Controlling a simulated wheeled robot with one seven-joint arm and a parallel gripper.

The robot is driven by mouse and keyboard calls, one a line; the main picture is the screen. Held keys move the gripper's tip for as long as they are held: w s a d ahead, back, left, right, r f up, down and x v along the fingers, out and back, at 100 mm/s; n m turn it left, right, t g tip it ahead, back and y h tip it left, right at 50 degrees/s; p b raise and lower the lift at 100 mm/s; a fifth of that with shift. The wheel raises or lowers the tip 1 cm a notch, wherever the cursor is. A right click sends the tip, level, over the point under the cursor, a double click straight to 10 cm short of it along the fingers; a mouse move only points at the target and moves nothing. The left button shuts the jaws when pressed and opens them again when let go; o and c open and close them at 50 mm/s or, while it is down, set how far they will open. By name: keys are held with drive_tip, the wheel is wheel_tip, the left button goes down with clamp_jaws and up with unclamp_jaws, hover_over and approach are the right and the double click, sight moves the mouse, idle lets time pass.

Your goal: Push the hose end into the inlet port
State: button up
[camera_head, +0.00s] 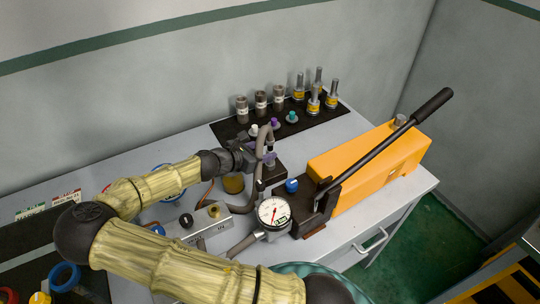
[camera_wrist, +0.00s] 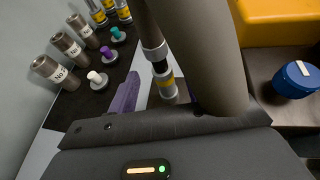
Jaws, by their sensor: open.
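A thick grey hose (camera_head: 264,137) loops up beside my gripper (camera_head: 268,157) in the head view. In the wrist view the hose (camera_wrist: 205,50) crosses close to the camera and hides part of the view.
An orange pump (camera_head: 370,160) with a long black lever (camera_head: 390,145) stands right of my gripper. A dial gauge (camera_head: 273,211), a blue knob (camera_head: 291,185) and a grey block (camera_head: 205,220) are nearby. A black mat (camera_head: 233,133) with several fittings lies behind.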

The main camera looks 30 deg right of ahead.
sight(268, 150)
drive_tip(key=shift+d+f, duration=0.1)
drive_tip(key=p+x, duration=0.1)
drive_tip(key=x, duration=0.4)
drive_tip(key=shift+s, duration=0.15)
drive_tip(key=shift+d+f, duration=0.15)
drive_tip(key=shift+w, duration=0.2)
drive_tip(key=shift+s, duration=0.1)
clamp_jaws()
idle(0.3)
